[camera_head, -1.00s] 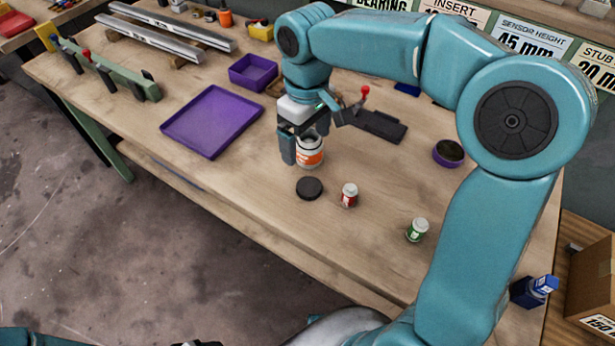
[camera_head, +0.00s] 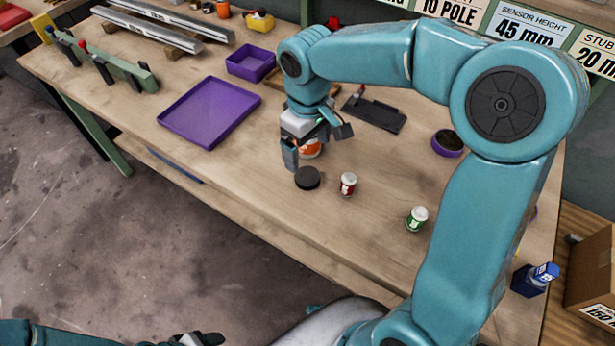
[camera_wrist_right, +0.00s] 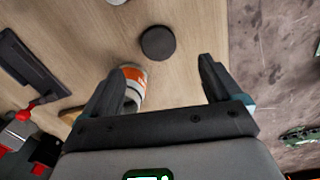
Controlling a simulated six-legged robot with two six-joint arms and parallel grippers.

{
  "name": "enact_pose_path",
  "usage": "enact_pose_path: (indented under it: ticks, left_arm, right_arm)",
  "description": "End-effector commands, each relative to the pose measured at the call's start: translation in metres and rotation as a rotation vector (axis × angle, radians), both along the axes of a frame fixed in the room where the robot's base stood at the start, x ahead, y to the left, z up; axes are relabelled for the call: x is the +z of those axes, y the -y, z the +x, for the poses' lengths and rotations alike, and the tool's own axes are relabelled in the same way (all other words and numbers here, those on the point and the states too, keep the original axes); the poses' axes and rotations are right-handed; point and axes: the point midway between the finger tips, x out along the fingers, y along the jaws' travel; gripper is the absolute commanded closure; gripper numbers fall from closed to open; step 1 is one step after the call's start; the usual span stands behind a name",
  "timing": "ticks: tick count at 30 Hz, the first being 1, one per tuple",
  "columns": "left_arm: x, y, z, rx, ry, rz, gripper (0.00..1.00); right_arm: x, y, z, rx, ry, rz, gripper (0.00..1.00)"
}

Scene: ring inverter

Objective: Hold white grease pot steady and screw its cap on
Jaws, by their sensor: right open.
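The white grease pot (camera_head: 310,149) with an orange label stands on the bench, partly hidden by my right gripper in the head view. In the right wrist view the pot (camera_wrist_right: 134,76) shows beside the left finger, partly covered by it. A black round cap (camera_head: 307,178) lies flat on the bench, nearer to me than the pot. It also shows in the right wrist view (camera_wrist_right: 158,42), beyond the open fingers. My right gripper (camera_head: 314,153) is open and empty, by the pot. My left gripper (camera_head: 197,339) is at the bottom edge, away from the bench; its jaws are unclear.
A red-labelled bottle (camera_head: 348,184) and a green-labelled bottle (camera_head: 417,218) stand to the right of the cap. A purple tray (camera_head: 170,120), a purple bin (camera_head: 232,64) and a round purple dish (camera_head: 436,150) lie around. The front of the bench is mostly clear.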

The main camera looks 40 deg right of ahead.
Motion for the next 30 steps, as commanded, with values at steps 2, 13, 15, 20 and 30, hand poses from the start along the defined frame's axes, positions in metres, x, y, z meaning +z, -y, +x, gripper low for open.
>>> enact_pose_path:
  ticks: [2,13,15,20,30]
  left_arm:
    - [-0.004,0.0,0.0,0.0,0.0,0.0,0.37]
    - [-0.005,0.0,0.0,0.0,0.0,0.0,0.37]
    - [-0.005,0.0,0.0,0.0,0.0,0.0,0.37]
    - [-0.006,0.0,0.0,0.0,0.0,0.0,0.37]
    - [-0.01,0.0,0.0,0.0,0.0,0.0,0.37]
  right_arm:
    - [-0.018,0.0,0.0,0.0,-0.003,0.0,0.08]
    - [-0.041,0.001,0.001,-0.001,0.0,0.0,0.08]
    - [-0.041,0.001,0.001,-0.001,0.0,0.0,0.08]
    - [-0.045,0.001,0.0,-0.001,-0.001,0.0,0.08]
    - [-0.091,0.003,-0.001,-0.001,-0.001,0.001,0.08]
